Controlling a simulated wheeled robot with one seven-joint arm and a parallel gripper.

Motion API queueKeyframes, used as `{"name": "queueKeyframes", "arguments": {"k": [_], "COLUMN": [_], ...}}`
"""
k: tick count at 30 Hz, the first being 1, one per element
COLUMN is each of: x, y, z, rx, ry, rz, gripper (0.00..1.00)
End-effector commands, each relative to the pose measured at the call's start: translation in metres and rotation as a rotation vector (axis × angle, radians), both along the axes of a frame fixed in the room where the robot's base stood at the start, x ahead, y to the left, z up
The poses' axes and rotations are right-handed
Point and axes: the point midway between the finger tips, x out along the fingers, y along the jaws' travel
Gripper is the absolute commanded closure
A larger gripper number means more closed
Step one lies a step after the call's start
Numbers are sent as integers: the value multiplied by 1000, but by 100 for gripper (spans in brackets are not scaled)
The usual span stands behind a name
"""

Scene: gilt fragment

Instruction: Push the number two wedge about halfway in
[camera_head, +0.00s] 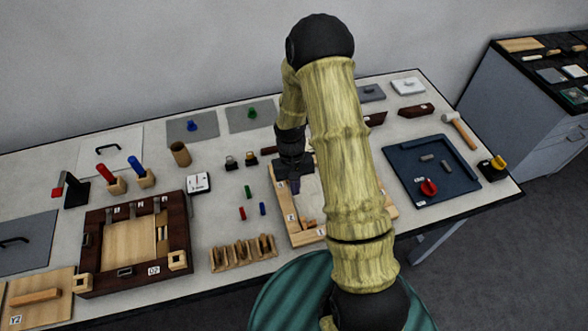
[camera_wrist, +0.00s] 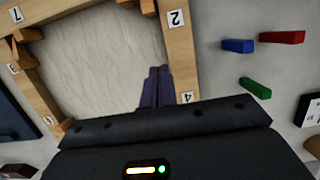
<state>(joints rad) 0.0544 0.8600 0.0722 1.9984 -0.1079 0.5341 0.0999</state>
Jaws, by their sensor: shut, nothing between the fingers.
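A light wooden frame (camera_head: 295,238) with numbered labels around a pale sheet stands on the table, partly hidden behind my arm. In the wrist view the frame (camera_wrist: 181,58) shows label 2 (camera_wrist: 176,18) on its right rail and label 4 (camera_wrist: 187,97) lower down. A brown wedge (camera_wrist: 148,6) sits at the inner side of that rail near label 2, cut off by the top edge; how deep it sits cannot be told. My gripper (camera_head: 295,187) is shut and empty. Its dark fingertips (camera_wrist: 159,72) are over the sheet beside the rail, between labels 2 and 4.
More brown wedges (camera_wrist: 27,35) sit at the frame's other side. Small blue (camera_wrist: 238,46), red (camera_wrist: 282,37) and green (camera_wrist: 255,88) blocks lie outside the right rail. A wooden slotted rack (camera_head: 243,252) and a dark tray (camera_head: 400,160) flank the frame.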

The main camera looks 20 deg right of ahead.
Motion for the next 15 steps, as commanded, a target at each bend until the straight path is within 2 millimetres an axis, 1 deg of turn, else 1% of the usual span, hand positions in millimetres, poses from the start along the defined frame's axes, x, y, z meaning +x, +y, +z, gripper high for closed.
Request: {"name": "queueKeyframes", "arguments": {"k": [9,12,15], "x": [14,16,17], "y": [-6,-5,-3], "z": [51,62,67], "rx": [1,1,1], "ry": [-5,-3,-1], "rz": [-14,-12,-8], "gripper": [100,100,100]}}
